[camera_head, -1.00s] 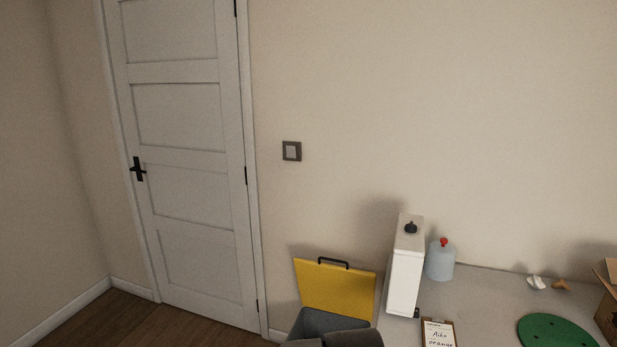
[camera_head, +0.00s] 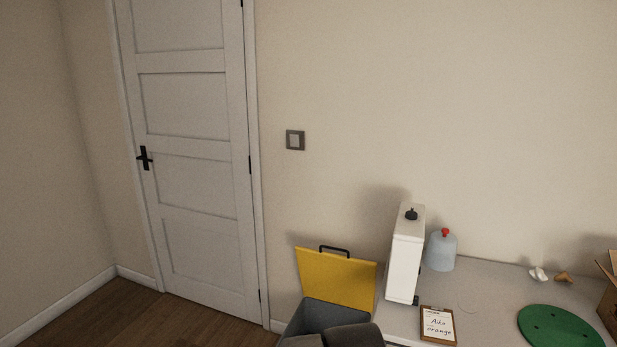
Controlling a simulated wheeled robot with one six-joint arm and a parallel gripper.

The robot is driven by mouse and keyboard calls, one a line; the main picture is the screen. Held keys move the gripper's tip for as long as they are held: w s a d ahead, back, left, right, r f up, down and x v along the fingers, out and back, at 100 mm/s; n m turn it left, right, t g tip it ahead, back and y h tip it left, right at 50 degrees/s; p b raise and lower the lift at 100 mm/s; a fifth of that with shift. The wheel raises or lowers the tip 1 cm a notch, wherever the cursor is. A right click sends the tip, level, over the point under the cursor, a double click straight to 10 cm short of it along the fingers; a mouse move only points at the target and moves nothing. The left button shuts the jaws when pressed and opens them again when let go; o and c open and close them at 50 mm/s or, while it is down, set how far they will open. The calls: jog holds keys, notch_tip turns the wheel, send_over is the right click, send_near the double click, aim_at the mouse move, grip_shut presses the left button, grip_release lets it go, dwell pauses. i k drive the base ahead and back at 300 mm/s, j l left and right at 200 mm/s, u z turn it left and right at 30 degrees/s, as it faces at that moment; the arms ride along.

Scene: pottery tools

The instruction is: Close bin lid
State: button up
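A grey bin (camera_head: 320,314) stands at the bottom centre of the head view, left of the table. Its yellow lid (camera_head: 336,277) is raised, standing nearly upright at the back against the wall side, with a dark handle (camera_head: 334,250) on its top edge. The bin's opening shows. A dark grey rounded shape, which looks like part of my arm, covers the bin's front right. My gripper's fingers are not in view.
Wooden floor (camera_head: 190,327) lies clear to the left.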

aim_at(348, 282)
jog(key=k+j, duration=0.1)
jog(key=i+j+z, duration=0.1)
jog(key=i, duration=0.3)
jog(key=i+j, duration=0.15)
jog(key=i, duration=0.25)
jog(key=i+j+z, duration=0.15)
jog(key=i, duration=0.25)
jog(key=i+j, duration=0.15)
jog(key=i, duration=0.25)
jog(key=i+z, duration=0.05)
